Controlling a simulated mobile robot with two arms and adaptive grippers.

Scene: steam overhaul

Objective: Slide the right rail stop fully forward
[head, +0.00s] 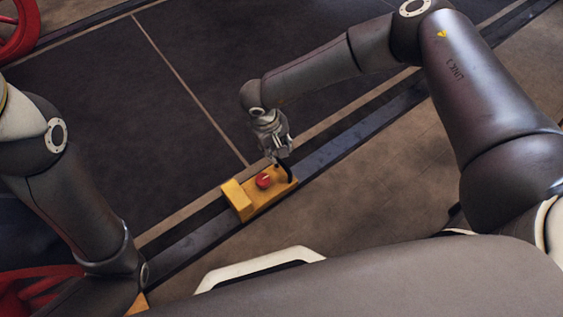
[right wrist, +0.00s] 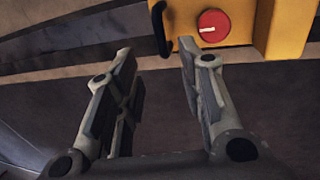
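The yellow rail stop (head: 240,199) sits on the dark rail in the middle of the head view. It has a red round knob (head: 264,180) with a pale mark, and a black handle (head: 289,172) at its right end. In the right wrist view the stop (right wrist: 288,28), knob (right wrist: 212,26) and handle (right wrist: 160,28) are at the top. My right gripper (head: 280,155) is above the handle end of the stop. Its fingers (right wrist: 156,55) are apart and empty, with the handle beyond the gap between them. My left gripper is out of view; only the left arm shows.
The dark rail (head: 345,143) runs diagonally from lower left to upper right and is clear on both sides of the stop. Brown floor (head: 390,185) lies in front and dark floor panels (head: 130,95) behind. Red wheel-like parts (head: 15,35) are at the left edge.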

